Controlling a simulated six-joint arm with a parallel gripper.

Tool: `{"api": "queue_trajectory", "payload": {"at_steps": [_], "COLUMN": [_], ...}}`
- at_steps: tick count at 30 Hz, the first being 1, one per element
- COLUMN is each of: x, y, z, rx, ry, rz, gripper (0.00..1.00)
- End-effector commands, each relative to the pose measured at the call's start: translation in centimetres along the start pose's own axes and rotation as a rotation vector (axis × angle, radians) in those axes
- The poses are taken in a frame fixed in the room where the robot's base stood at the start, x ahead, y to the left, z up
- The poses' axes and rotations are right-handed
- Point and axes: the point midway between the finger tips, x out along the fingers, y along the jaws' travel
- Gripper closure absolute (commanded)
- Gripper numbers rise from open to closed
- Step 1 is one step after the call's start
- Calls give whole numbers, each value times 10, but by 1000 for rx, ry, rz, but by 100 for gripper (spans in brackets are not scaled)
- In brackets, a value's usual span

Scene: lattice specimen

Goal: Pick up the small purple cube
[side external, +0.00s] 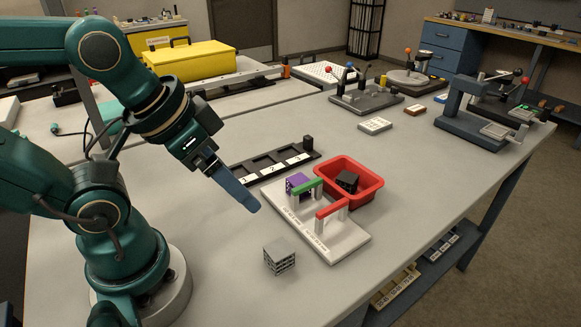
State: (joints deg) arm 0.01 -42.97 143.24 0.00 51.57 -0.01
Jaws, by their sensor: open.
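A red bin (372,193) holding a black cube (347,181) stands right behind the plate. A red arch (330,214) stands on the plate. A grey lattice cube (279,257) lies in front. A black numbered tray (309,161) lies behind. The table's right front is clear.

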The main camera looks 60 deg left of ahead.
Motion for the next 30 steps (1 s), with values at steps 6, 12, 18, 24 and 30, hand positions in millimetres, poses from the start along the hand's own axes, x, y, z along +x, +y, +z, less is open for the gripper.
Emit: {"api": "queue_trajectory", "payload": {"at_steps": [6,12,18,24,30], "x": [-2,-14,-10,15,60], "y": [0,-2,-9,-23,-43], "z": [-1,-33,-70,-108,-134], "rx": [-123,-421,-732,-1059,-1337], "ry": [0,11,-37,-112,-193], "rz": [0,-3,-34,-103,-200], "gripper": [15,15,15,15,15]}}
